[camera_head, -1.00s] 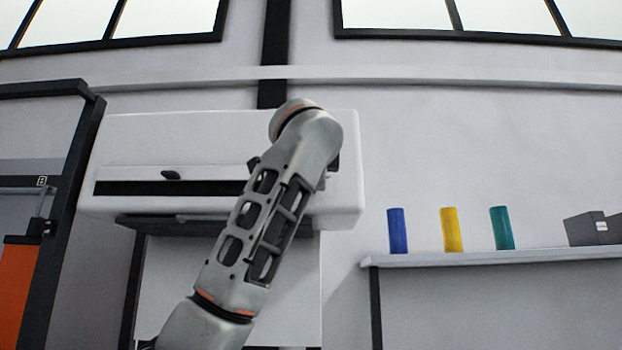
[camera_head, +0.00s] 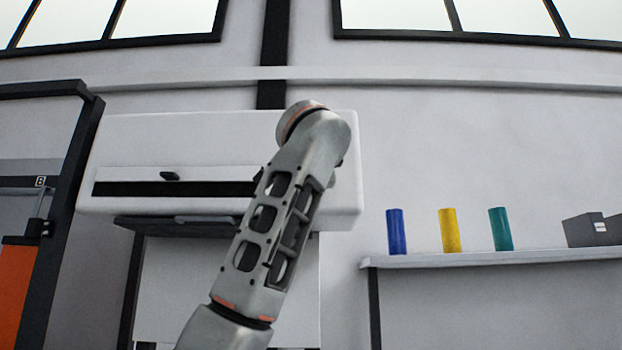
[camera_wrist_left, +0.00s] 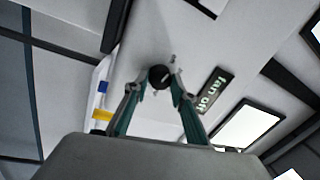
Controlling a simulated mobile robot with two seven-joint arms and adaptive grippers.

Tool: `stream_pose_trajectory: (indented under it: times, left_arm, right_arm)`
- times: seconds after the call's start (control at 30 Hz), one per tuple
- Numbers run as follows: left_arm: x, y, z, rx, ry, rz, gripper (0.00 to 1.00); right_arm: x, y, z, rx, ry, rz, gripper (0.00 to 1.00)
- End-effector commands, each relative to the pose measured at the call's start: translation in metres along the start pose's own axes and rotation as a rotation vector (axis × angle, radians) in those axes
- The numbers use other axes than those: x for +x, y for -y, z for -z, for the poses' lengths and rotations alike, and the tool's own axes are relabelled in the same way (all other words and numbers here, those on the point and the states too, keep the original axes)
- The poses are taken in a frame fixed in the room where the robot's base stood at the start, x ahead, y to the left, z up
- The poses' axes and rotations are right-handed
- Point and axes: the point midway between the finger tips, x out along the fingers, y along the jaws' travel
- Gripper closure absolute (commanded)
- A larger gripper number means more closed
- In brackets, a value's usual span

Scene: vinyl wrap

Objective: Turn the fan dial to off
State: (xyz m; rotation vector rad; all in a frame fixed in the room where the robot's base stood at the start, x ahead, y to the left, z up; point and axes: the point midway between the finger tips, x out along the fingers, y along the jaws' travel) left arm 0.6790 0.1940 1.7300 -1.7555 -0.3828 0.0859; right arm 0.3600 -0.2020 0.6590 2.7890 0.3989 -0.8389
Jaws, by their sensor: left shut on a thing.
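The dark round fan dial (camera_wrist_left: 159,76) shows in the left wrist view on a pale panel. A dark label (camera_wrist_left: 208,90) beside it reads "fan off". My left gripper (camera_wrist_left: 158,88) has its green fingers on both sides of the dial and is shut on it. In the head view my left arm crosses in front of the right end of a white wall machine (camera_head: 220,135). The gripper and the dial are hidden behind the arm there. My right gripper is not in view.
Blue (camera_head: 397,231), yellow (camera_head: 450,230) and teal (camera_head: 501,229) rolls stand on a shelf (camera_head: 480,258) at the right, with grey boxes (camera_head: 588,230) near its end. A dark frame (camera_head: 75,180) stands at the left. The wall between machine and shelf is clear.

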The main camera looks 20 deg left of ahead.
Motion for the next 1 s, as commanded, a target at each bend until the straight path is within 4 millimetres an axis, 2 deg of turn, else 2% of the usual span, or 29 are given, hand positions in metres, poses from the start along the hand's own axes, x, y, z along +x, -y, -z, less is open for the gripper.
stream_pose_trajectory:
  times: [0.03,0.07,0.1,0.67,0.87,1.0]
  left_arm:
    - [0.0008,-0.0019,-0.0003,0.001,0.001,-0.003,0.96]
    - [0.0008,-0.0019,-0.0003,0.001,0.001,-0.003,0.67]
    - [0.0007,-0.0018,-0.0003,0.001,0.001,-0.003,0.58]
    - [0.0003,-0.0003,-0.0006,0.011,-0.001,-0.001,0.58]
    - [0.001,0.0003,-0.0031,0.144,-0.018,0.001,0.58]
    - [0.0005,0.0026,-0.004,0.325,-0.046,0.002,0.58]
  right_arm:
    - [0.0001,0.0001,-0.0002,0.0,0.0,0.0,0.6]
    - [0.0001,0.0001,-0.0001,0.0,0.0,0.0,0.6]
    - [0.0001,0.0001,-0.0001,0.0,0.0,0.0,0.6]
    - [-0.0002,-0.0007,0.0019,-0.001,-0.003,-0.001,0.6]
    - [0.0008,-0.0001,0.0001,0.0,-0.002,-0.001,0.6]
    - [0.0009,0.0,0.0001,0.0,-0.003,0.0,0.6]
